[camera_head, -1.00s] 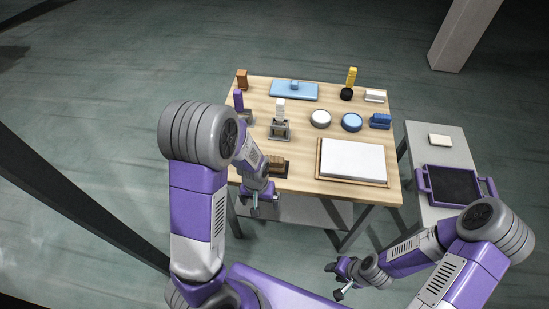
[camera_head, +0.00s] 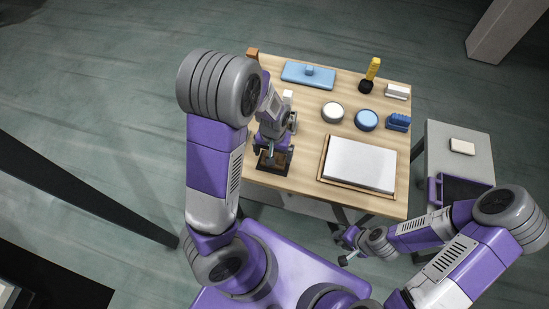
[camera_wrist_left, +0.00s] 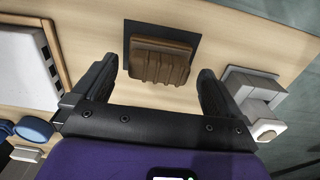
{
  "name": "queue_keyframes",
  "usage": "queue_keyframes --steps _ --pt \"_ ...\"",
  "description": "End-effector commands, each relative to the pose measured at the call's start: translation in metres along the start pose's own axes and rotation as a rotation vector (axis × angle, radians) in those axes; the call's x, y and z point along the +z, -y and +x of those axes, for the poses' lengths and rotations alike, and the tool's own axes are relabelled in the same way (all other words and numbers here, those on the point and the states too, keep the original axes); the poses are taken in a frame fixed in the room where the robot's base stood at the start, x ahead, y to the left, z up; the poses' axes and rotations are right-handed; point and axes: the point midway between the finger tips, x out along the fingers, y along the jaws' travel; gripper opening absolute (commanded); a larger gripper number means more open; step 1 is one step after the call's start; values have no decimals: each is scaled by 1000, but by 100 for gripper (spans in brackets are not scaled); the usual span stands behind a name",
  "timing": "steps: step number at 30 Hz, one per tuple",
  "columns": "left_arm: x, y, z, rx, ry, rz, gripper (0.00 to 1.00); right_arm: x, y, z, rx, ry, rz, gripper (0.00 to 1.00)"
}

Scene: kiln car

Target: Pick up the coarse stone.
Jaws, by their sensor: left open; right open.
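A brown block with ridges (camera_wrist_left: 160,62) lies on a dark square mat (camera_wrist_left: 188,28) near the table's front left edge; it fits the coarse stone best, though the frames do not name it. In the head view my left gripper (camera_head: 270,150) hangs over this block and partly hides it. In the left wrist view the gripper's two fingers are open, one on either side of the block's near end in the picture, with nothing held. I cannot tell how high they are above it. My right gripper (camera_head: 348,246) is open and empty in front of the table.
A grey stand with a white block (camera_wrist_left: 252,100) is close to my left gripper. A framed white board (camera_head: 360,163) lies to the right. Two round pots (camera_head: 333,112), a blue brush (camera_head: 398,122) and a blue flat tool (camera_head: 308,75) stand farther back. A grey side table (camera_head: 470,165) is at right.

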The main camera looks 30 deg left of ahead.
Motion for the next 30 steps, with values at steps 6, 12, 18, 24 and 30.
queue_keyframes --steps 6,12,18,24,30 --pt "-3 2 36 -2 3 -1 100 -1 -5 14 0 -1 0 43" --pt "-4 1 45 0 -1 0 100 -1 -6 16 0 -1 0 43" --pt "-4 1 44 0 -1 0 88 -1 -6 15 0 -1 0 43" --pt "-4 0 44 0 -1 0 57 -1 -6 15 0 -1 0 43" --pt "-4 0 44 1 -2 0 51 -1 -6 15 0 -1 0 43"
